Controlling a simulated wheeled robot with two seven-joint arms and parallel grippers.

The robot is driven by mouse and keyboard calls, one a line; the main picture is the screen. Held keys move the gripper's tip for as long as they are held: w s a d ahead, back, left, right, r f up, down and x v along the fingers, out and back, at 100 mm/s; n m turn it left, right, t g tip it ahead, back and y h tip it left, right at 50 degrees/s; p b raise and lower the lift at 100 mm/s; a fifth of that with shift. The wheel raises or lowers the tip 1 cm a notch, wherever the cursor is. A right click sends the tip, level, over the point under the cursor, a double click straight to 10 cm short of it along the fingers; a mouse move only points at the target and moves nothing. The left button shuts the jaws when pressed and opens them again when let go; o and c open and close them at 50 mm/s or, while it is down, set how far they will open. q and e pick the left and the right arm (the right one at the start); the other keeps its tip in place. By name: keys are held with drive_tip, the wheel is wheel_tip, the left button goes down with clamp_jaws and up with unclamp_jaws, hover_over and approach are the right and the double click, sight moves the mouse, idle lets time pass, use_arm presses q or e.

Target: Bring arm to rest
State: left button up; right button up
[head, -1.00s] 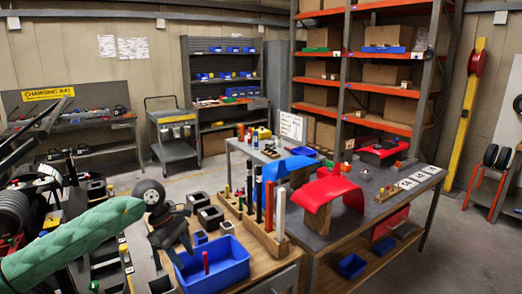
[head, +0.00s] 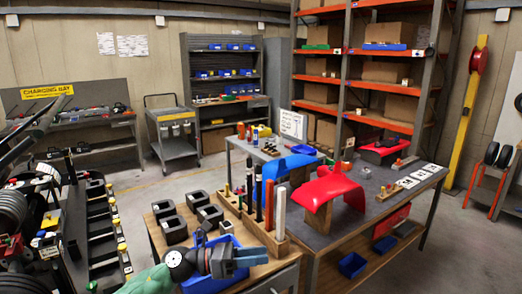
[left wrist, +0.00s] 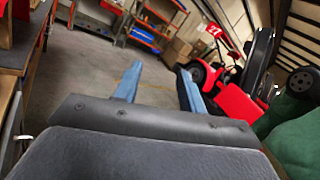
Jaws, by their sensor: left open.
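My left arm, in a green sleeve, comes in at the bottom of the head view. Its gripper (head: 262,257) is in front of the blue bin (head: 191,283) at the near edge of the wooden bench and hides much of that bin. I cannot tell the height between them. In the left wrist view the two blue fingers (left wrist: 160,84) stand apart with nothing between them, and only floor shows beyond. My right gripper is in neither view.
Several dark blocks (head: 173,229) and a wooden rack (head: 263,237) of upright rods stand on the bench. A red curved panel (head: 325,190) rests on the grey table to the right. A red vehicle (left wrist: 240,105) shows in the left wrist view. Open floor lies beyond the fingers.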

use_arm(q)
drive_tip(key=w+a+n+t+y, duration=0.1)
drive_tip(key=a+n+t+y, duration=0.2)
drive_tip(key=n+t, duration=0.65)
drive_tip(key=w+a+n+t+y, duration=0.1)
drive_tip(key=a+n+t+y, duration=0.15)
drive_tip(key=n+t, duration=0.75)
drive_tip(key=s+a+f+n+g+y, duration=0.35)
drive_tip(key=a+f+n+y, duration=0.75)
drive_tip(key=n, duration=0.7)
drive_tip(key=s+a+f+n+g+y, duration=0.15)
drive_tip(key=s+f+n+g, duration=0.45)
drive_tip(key=s+f, duration=0.65)
drive_tip(key=s+a+f+n+g+y, duration=0.15)
drive_tip(key=s+f+n+g, duration=0.25)
drive_tip(key=s+f+g, duration=0.8)
wheel_tip(320, 180, down, 21)
drive_tip(key=t, duration=0.3)
drive_tip(key=s+f, duration=0.4)
drive_tip(key=f, duration=0.8)
drive_tip(key=s+d+f, duration=0.1)
drive_tip(key=s+f, duration=0.4)
drive_tip(key=f, duration=0.7)
drive_tip(key=shift+m+g+h, duration=0.35)
drive_tip(key=shift+g+h, duration=0.05)
drive_tip(key=shift+h, duration=0.05)
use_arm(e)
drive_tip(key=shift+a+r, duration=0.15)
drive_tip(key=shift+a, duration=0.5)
